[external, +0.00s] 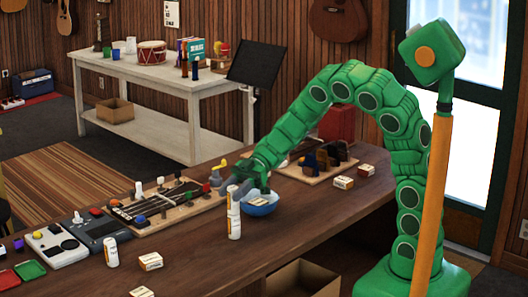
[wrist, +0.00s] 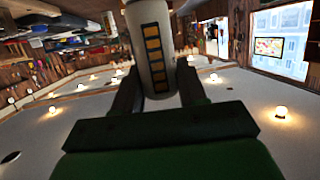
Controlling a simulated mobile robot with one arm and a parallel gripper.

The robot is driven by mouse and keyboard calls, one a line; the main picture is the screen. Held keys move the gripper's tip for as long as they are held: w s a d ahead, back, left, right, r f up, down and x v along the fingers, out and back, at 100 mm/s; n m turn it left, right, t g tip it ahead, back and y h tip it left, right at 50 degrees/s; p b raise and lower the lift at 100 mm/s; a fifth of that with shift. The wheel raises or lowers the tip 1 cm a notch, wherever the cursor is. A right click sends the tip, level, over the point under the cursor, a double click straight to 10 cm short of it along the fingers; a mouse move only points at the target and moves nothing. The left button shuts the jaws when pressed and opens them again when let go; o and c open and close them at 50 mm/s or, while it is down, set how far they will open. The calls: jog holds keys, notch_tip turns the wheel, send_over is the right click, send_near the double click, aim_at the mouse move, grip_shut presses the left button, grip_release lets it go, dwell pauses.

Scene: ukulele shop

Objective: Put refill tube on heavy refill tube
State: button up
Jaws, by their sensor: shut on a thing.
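My gripper (external: 238,186) is shut on a white refill tube (external: 233,194), which is upright. The same tube, with a column of orange segments, shows between the fingers in the wrist view (wrist: 152,45). A second white tube (external: 234,224), likely the heavy refill tube, stands upright on the wooden counter directly below the held one. The two look in line with no clear gap; I cannot tell for certain whether they touch. Another white tube (external: 111,252) stands alone further left on the counter.
A blue bowl (external: 266,211) stands close to the right of the tubes. A board with a ukulele neck (external: 150,208) lies to the left. Small boxes (external: 150,261) (external: 343,182) lie on the counter (external: 205,268). Clear counter lies in front of the tubes.

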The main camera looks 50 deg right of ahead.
jog(key=shift+f, duration=0.15)
jog(key=o, duration=1)
jog(key=shift+o, duration=0.2)
jog(key=shift+d+r, duration=0.1)
jog(key=shift+r, duration=0.1)
jog(key=v, duration=1.1)
jog(key=shift+d, duration=0.35)
jog(key=shift+w+r, duration=0.1)
jog(key=shift+w, duration=0.05)
